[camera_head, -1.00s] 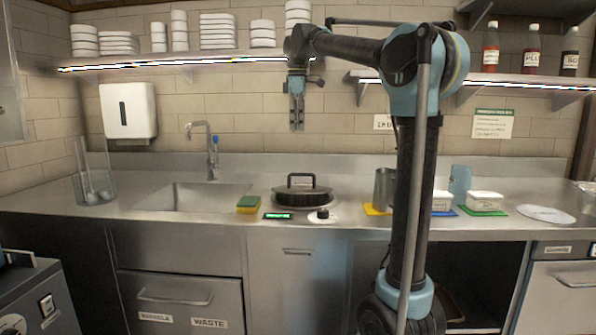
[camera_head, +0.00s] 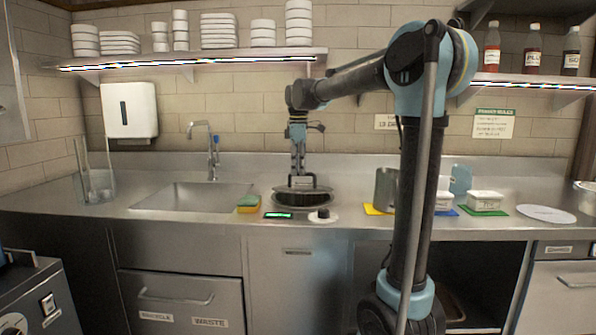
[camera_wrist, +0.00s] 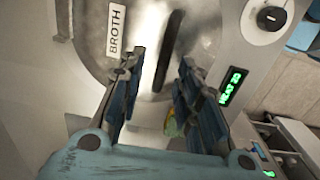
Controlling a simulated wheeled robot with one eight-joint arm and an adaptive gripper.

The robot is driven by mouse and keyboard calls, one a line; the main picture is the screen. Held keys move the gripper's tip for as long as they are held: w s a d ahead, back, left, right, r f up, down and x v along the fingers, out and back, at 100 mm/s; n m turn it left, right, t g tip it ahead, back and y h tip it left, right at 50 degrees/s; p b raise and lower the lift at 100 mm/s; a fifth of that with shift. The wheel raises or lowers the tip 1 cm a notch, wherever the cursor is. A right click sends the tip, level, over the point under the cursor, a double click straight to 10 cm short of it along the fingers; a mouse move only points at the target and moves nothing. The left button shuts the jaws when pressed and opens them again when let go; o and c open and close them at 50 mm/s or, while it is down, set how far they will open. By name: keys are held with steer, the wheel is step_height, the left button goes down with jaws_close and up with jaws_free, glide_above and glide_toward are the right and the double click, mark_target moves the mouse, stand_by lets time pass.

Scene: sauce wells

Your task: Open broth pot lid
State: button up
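The broth pot is set into the counter left of my arm's column. Its dark round lid (camera_head: 303,198) is on it, with a dark bar handle (camera_head: 315,187). My gripper (camera_head: 298,172) points down at the handle, its tips overlapping it in the head view. In the wrist view the lid (camera_wrist: 95,30) bears a "BROTH" label. The handle (camera_wrist: 165,45) shows between the two spread fingers of my gripper (camera_wrist: 162,58), with gaps on both sides. Whether the tips reach down to handle height is hard to tell.
A metal canister (camera_head: 386,188) stands to the right. The sink (camera_head: 190,197) is at left; a dish shelf (camera_head: 190,62) is above.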

steer(key=shift+f, duration=0.35)
steer(key=shift+c, duration=0.2)
jaws_close()
